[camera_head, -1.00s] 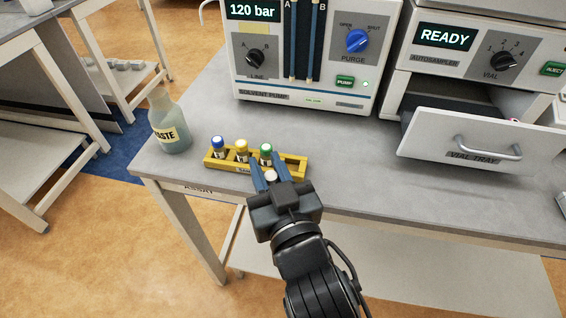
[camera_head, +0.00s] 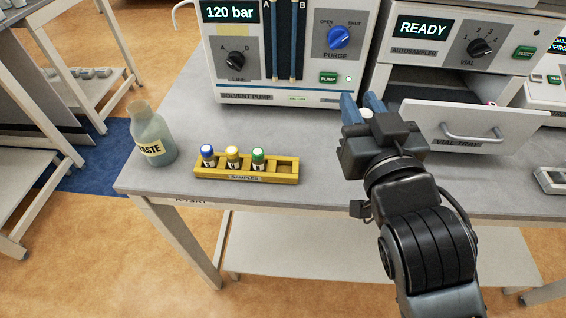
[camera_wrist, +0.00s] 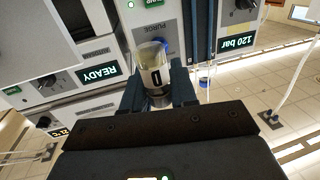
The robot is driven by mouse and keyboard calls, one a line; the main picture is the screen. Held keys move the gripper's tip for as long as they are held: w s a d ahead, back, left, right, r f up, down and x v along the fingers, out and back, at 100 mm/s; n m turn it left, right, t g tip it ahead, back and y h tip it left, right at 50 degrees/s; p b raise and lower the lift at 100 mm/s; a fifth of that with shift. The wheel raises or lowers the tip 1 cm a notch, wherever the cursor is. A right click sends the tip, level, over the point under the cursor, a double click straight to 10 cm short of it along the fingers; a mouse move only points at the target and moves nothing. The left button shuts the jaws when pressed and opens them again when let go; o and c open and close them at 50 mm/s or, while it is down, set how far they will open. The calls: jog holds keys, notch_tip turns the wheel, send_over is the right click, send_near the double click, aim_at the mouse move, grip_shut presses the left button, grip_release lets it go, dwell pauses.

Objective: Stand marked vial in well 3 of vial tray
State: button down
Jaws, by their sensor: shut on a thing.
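My gripper (camera_head: 366,108) is at the left edge of the open vial tray drawer (camera_head: 478,128), in front of the solvent pump. It is shut on a vial. The vial (camera_wrist: 152,68) shows between the fingers in the wrist view as a clear glass vial with a white label and a dark mark. In the head view only its pale top shows between the blue fingers. The inside of the drawer, with its wells, is mostly hidden behind the drawer front and my gripper.
A yellow sample rack (camera_head: 246,177) holds blue, yellow and green capped vials (camera_head: 258,159), with its right slot empty. A waste bottle (camera_head: 152,135) stands left of it. The solvent pump (camera_head: 290,95) and the autosampler (camera_head: 430,50) stand behind. Bench between rack and drawer is clear.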

jog(key=b, duration=0.2)
send_over(283, 159)
notch_tip(283, 159, down, 7)
jog(key=shift+r, duration=0.15)
jog(key=shift+f, duration=1.85)
jog(key=shift+f+b, duration=0.25)
jog(key=shift+b, duration=0.1)
jog(key=c, duration=0.9)
grip_release()
jog(key=shift+r, duration=0.1)
jog(key=shift+r+p, duration=0.1)
jog(key=shift+p, duration=0.45)
